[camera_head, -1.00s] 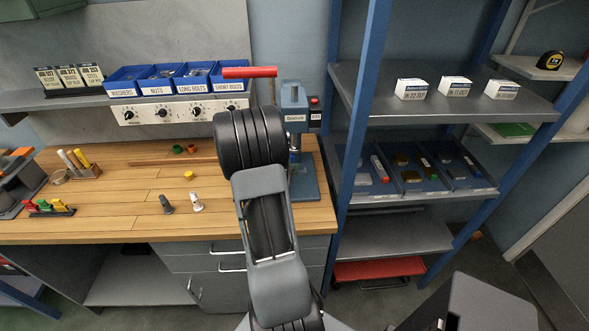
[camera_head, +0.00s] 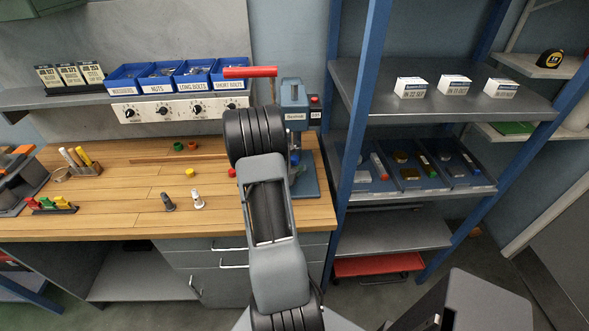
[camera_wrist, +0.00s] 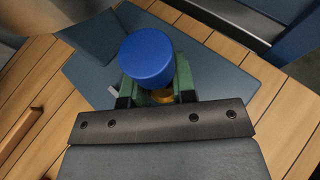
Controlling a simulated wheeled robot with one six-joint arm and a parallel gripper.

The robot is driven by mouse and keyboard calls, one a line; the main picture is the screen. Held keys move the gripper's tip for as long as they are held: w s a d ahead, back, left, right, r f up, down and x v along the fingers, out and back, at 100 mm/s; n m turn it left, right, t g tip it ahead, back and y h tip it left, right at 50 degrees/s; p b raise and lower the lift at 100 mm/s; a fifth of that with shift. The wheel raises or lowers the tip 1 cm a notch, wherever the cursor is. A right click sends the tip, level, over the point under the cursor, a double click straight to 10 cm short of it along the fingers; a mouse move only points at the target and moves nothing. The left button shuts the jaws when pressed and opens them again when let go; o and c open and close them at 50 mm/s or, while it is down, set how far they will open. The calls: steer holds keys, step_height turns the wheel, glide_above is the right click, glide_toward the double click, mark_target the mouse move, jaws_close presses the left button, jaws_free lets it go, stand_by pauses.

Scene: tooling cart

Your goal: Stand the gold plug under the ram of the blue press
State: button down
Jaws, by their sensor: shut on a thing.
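The gold plug (camera_wrist: 162,97) shows only as a small gold patch between the green fingers of my gripper (camera_wrist: 157,90) in the wrist view. The gripper is shut on it. A blue cylinder (camera_wrist: 147,56), which looks like the ram, covers much of the plug and fingers from above. The blue-grey base plate (camera_wrist: 220,68) lies below them; I cannot tell whether the plug touches it. In the head view the blue press (camera_head: 293,95) stands at the bench's right end, and my arm hides the gripper and plug.
A red handle (camera_head: 250,72) sticks out left from the press top. On the wooden bench (camera_head: 120,185) stand a yellow piece (camera_head: 190,172), a red piece (camera_head: 232,172), a grey piece (camera_head: 168,202) and a white piece (camera_head: 198,199). A blue shelf post (camera_head: 352,150) rises right of the press.

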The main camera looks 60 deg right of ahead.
steer(key=shift+f+b, duration=0.55)
steer(key=shift+b, duration=0.1)
steer(key=c, duration=0.9)
jaws_free()
steer(key=shift+c, duration=0.2)
steer(key=shift+r, duration=0.1)
